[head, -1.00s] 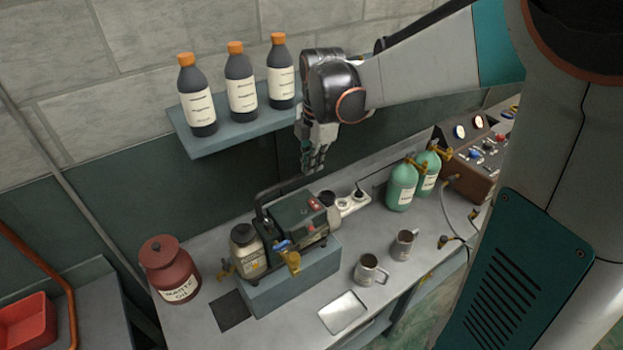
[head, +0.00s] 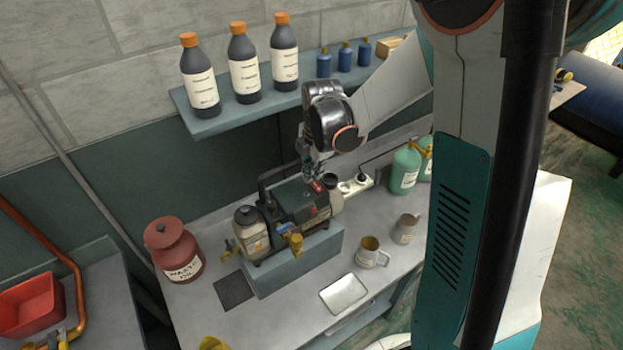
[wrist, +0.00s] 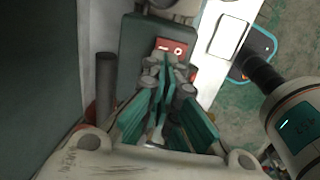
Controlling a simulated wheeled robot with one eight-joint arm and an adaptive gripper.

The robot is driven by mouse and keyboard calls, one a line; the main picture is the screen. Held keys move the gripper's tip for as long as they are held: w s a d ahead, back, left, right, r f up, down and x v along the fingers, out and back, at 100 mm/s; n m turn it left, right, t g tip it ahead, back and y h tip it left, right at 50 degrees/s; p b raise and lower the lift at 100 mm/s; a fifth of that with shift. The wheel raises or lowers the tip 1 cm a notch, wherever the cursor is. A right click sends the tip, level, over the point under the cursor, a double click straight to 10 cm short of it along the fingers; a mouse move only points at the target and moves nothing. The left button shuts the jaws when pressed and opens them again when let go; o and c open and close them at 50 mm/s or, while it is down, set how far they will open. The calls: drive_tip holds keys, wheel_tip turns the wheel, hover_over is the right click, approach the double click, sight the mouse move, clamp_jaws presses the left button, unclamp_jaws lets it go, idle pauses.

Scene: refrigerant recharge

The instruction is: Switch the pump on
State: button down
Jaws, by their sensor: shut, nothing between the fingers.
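The pump (head: 293,207) is a dark green and black unit with a carry handle, standing on a grey-blue block on the bench. Its red switch (head: 317,186) is on the top, toward the back right; in the wrist view the red rocker (wrist: 171,46) shows a white dash and a circle. My gripper (head: 312,176) is shut and empty, pointing down just above the switch. In the wrist view my fingertips (wrist: 166,72) lie close to the switch's lower edge. I cannot tell whether they touch it, nor which side of the rocker is pressed.
A shelf (head: 215,124) with dark bottles hangs behind. A red waste oil can (head: 172,250) stands to the left. A white power strip (head: 352,185), green cylinders (head: 405,170), two mugs (head: 371,253) and a pale tray (head: 344,294) are to the right and front.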

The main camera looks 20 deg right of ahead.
sight(311, 190)
drive_tip(key=shift+w+f, duration=0.15)
drive_tip(key=shift+f, duration=0.75)
drive_tip(key=shift+w+f, duration=0.1)
drive_tip(key=shift+f, duration=0.75)
drive_tip(key=shift+w+a+f+g+b, duration=0.1)
drive_tip(key=shift+w+f+g+b, duration=0.1)
drive_tip(key=shift+f+g+b, duration=0.35)
drive_tip(key=shift+s+r, duration=0.1)
drive_tip(key=shift+r, duration=0.15)
drive_tip(key=shift+s, duration=0.1)
